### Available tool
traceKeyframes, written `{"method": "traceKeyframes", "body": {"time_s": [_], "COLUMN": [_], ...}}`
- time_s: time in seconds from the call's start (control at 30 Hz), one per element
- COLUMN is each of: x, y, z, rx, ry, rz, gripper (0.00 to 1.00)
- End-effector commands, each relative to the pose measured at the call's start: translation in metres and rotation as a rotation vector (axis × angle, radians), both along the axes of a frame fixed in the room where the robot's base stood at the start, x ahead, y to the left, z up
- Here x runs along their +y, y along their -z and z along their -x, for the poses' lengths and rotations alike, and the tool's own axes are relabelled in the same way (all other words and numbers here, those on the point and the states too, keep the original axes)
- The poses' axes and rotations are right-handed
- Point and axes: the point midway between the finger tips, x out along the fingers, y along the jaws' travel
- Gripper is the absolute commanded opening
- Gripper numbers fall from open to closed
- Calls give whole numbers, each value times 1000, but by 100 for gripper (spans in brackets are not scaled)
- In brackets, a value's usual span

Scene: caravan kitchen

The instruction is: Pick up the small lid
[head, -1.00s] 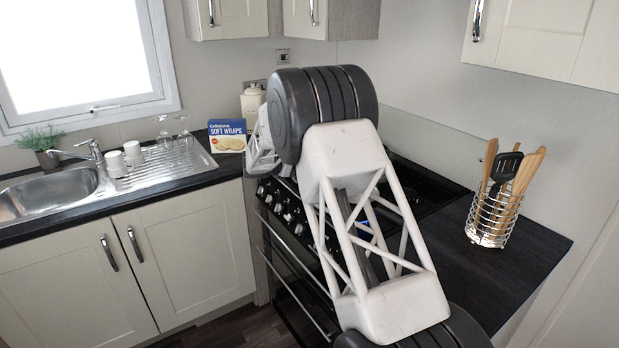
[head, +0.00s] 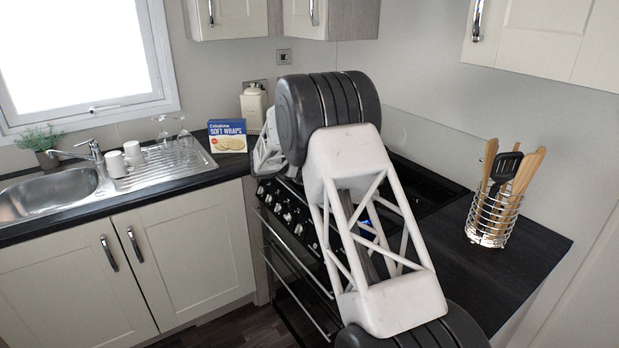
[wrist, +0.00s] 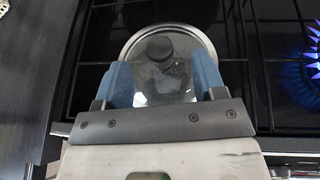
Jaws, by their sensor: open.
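The small lid (wrist: 180,77) shows in the wrist view as a round glass lid with a metal rim and a dark knob (wrist: 159,47). It lies over the black hob, and its lower part is hidden behind my gripper. My gripper (wrist: 164,80) is open, with one blue finger on each side of the lid's middle. The knob sits between the finger lines, a little beyond the fingertips. I cannot tell the height of the fingers above the lid. In the head view my arm hides the lid and the gripper.
A lit burner with a blue flame (wrist: 303,75) is right of the lid. A wire utensil holder (head: 490,220) stands on the right counter. A soft wraps box (head: 228,136), a cream canister (head: 253,105) and the sink (head: 45,195) are to the left.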

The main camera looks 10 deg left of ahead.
Motion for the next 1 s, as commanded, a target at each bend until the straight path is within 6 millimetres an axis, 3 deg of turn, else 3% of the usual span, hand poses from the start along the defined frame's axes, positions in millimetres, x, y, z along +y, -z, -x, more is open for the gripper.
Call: {"method": "traceKeyframes", "body": {"time_s": [0.5, 1.0], "x": [-25, -26], "y": [17, 18], "z": [-33, -34], "rx": [1, 1], "ry": [0, 0], "rz": [-1, 0], "gripper": [64, 64]}}
